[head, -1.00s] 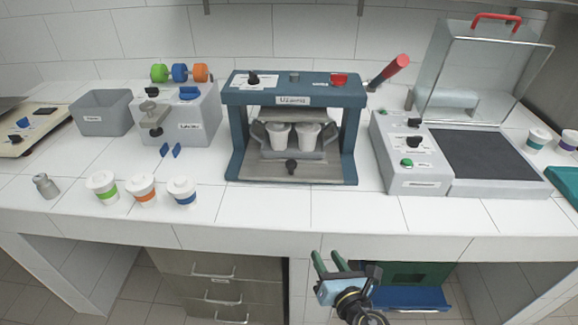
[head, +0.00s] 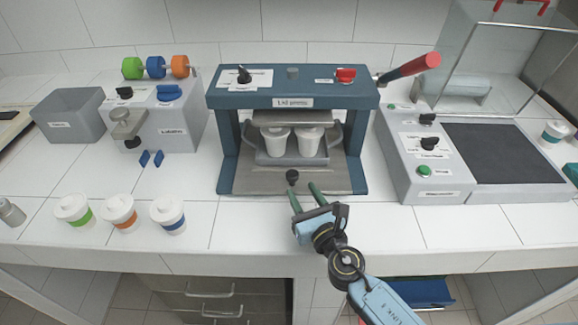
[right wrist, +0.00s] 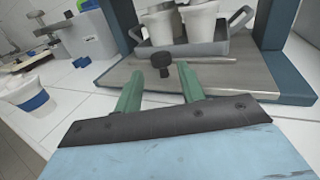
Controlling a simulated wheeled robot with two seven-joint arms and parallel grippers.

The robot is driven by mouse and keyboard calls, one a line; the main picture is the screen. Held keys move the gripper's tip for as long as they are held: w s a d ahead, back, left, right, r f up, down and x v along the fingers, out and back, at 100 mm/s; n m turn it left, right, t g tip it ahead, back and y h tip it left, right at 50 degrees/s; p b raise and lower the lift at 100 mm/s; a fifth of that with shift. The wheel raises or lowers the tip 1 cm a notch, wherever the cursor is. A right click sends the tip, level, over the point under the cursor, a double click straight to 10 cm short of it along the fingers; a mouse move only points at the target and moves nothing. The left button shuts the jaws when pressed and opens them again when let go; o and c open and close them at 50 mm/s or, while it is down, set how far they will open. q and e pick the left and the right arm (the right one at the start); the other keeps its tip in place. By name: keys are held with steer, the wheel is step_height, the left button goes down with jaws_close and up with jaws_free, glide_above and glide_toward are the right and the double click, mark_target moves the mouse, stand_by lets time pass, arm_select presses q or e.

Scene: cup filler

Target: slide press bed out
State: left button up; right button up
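The press bed (head: 240,180) is a metal plate at the base of the blue press (head: 290,92). A dark round knob (head: 292,177) stands at its front edge; it also shows in the right wrist view (right wrist: 161,58). A grey tray (head: 291,154) with two white cups (head: 274,141) sits on the bed inside the frame. My right gripper (head: 303,190) is open, its green fingers pointing toward the knob. In the right wrist view (right wrist: 160,90) the knob appears between and just beyond the fingertips. I cannot tell whether they touch it. My left gripper is not in view.
Lidded cups (head: 121,212) stand on the counter at the left front. A grey bin (head: 70,115) and a grey machine (head: 160,118) are behind them. A control box (head: 425,165) stands right of the press, whose red lever (head: 412,67) sticks out. The counter directly before the press is clear.

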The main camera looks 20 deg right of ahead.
mark_target(290, 171)
steer(key=w, duration=0.4)
steer(key=shift+w+a, duration=0.2)
steer(key=w, duration=0.3)
steer(key=shift+w+a+b, duration=0.2)
steer(key=shift+w+b, duration=0.1)
steer(key=shift+w, duration=0.55)
steer(key=shift+c, duration=0.8)
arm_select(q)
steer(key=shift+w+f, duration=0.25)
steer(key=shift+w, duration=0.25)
arm_select(e)
jaws_close()
